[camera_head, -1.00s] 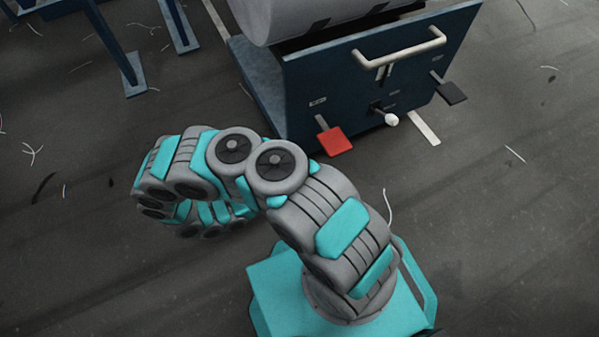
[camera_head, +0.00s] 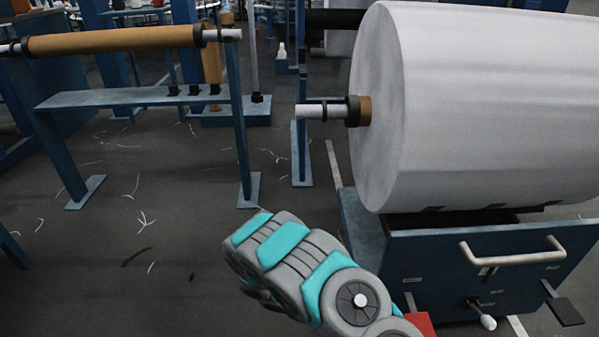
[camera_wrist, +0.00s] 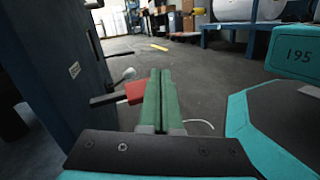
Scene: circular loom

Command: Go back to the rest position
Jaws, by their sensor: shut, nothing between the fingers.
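My gripper (camera_wrist: 161,100) shows in the wrist view with its two green fingers pressed together and nothing between them. It points out over the open floor, beside a dark blue cart (camera_wrist: 58,60) on the left. A red pedal (camera_wrist: 134,91) appears just left of the fingertips; I cannot tell the distance between them. In the head view my grey and teal arm is bent low at the bottom centre, and the gripper itself is hidden there.
The cart (camera_head: 400,265) carries a large white roll (camera_head: 470,110) close at the right, with a handle (camera_head: 512,254) on its front. A blue stand (camera_head: 245,150) holds a brown roller (camera_head: 115,41) at the left. Thread scraps lie on the floor between.

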